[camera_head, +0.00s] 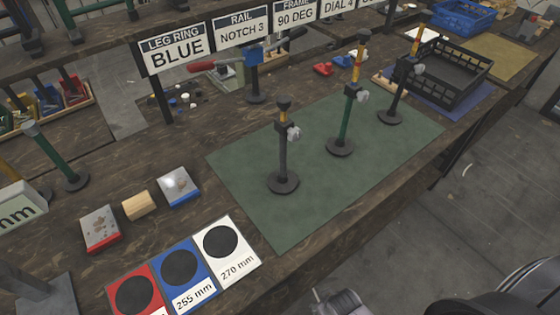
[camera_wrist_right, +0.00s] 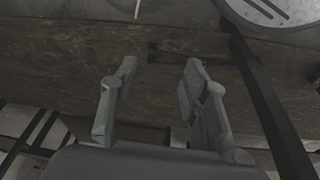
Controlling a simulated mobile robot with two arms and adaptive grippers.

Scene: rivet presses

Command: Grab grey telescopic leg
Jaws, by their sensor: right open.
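Three telescopic legs stand upright on round dark bases on the green mat (camera_head: 235,165). The nearest leg (camera_head: 283,155) has a grey lower tube, a short yellow upper part and a pale clamp knob. The middle leg (camera_head: 346,125) has a green lower tube. The far leg (camera_head: 397,100) looks dark grey or black with a yellow upper part. My right gripper (camera_head: 340,302) is at the bottom edge of the head view, in front of the bench and away from the legs. In the right wrist view the right gripper (camera_wrist_right: 160,78) is open and empty. My left gripper is not seen.
Red, blue and white cards (camera_head: 240,264) with black circles lie at the front left. Small blocks (camera_head: 138,205) lie behind them. A black crate (camera_head: 440,72) stands at the far right. A sign (camera_head: 176,48) reads "LEG RING BLUE". The mat's front part is clear.

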